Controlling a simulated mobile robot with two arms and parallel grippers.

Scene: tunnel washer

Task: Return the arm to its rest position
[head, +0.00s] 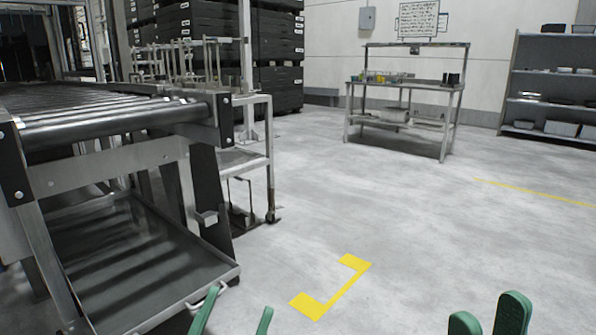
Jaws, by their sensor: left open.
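My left gripper (236,317) shows at the bottom edge of the head view, left of centre. Its two green fingertips stand apart with nothing visible between them. It appears near the handle of the metal tray (150,262) under the roller conveyor. My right gripper (489,320) shows at the bottom right as two green fingertips close together over the floor. Its lower part is cut off by the frame, and its jaw state is unclear. I see no object held in either gripper. Both arms are out of view.
The roller conveyor (110,118) fills the left side, with a metal stand (255,158) at its end. A workbench (408,84) and a shelf (552,67) stand at the back. Yellow floor marks (328,297) lie ahead. The floor at centre and right is clear.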

